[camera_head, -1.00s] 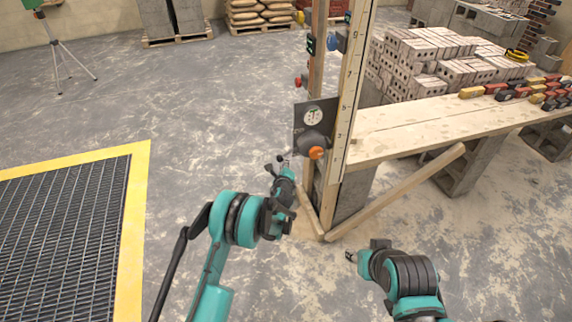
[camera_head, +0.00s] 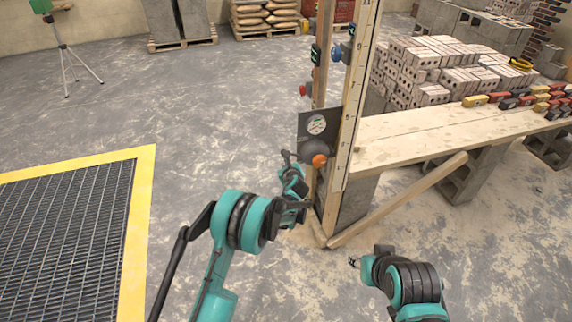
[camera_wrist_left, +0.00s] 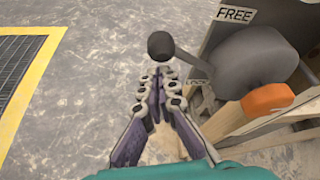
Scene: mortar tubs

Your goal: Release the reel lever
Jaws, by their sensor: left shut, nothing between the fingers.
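The reel (camera_head: 314,148) is a dark grey drum with an orange knob (camera_head: 320,161), mounted on a dark plate (camera_head: 303,124) at the wooden post. Its lever ends in a black ball knob (camera_wrist_left: 161,45); the stalk runs right to the drum in the left wrist view. A "FREE" label (camera_wrist_left: 235,14) is at the upper part of the plate; a lower label is partly hidden. My left gripper (camera_wrist_left: 160,76) is shut and empty, its fingertips just below the lever knob in that view; contact is unclear. My right gripper (camera_head: 353,262) is low at right, away from the reel, too small to read.
The wooden post (camera_head: 352,100) and diagonal brace (camera_head: 400,198) stand close to the reel. A plank bench (camera_head: 430,132) extends right, with bricks (camera_head: 425,70) behind it. A yellow-edged floor grate (camera_head: 140,215) lies left. Open floor lies between grate and post.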

